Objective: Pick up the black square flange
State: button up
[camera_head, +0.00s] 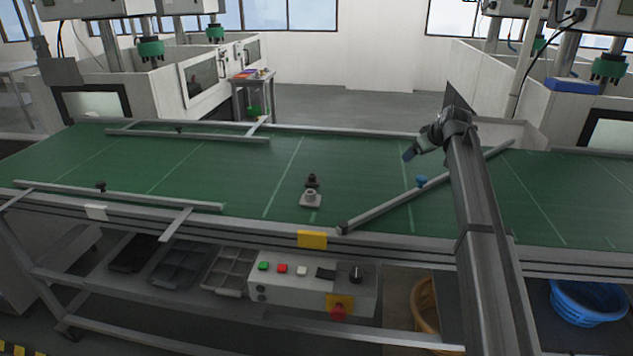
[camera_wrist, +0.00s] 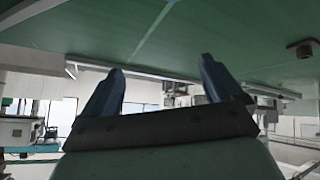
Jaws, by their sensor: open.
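The black square flange (camera_head: 312,181) sits on the green conveyor belt, near the middle of the head view. A light grey flange (camera_head: 311,199) stands just in front of it, close to it. My gripper (camera_head: 409,154) is above the belt, to the right of both flanges and apart from them. The wrist view shows its two blue-grey fingers (camera_wrist: 162,66) spread apart with nothing between them. A small dark round part (camera_wrist: 302,48) shows at the right edge of the wrist view; I cannot tell surely whether it is the black flange.
Other rails (camera_head: 130,196) lie along the left side. The belt (camera_head: 235,185) left of the flanges is clear. A control box (camera_head: 310,276) is below.

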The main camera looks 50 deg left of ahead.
jog(key=s+a+r+n+g+h, duration=0.1)
jog(key=s+a+r+g, duration=0.1)
jog(key=s+a, duration=1.05)
jog(key=n+g+h, duration=0.2)
send_near(313, 175)
jog(key=x, duration=0.2)
jog(key=s+x, duration=0.1)
jog(key=x, duration=0.1)
jog(key=shift+w+x, duration=0.2)
jog(key=shift+x, duration=1.1)
jog(key=shift+w+x, duration=0.15)
jog(key=shift+x, duration=1.1)
jog(key=shift+c, duration=0.4)
jog(key=shift+f, duration=0.1)
grip_shut()
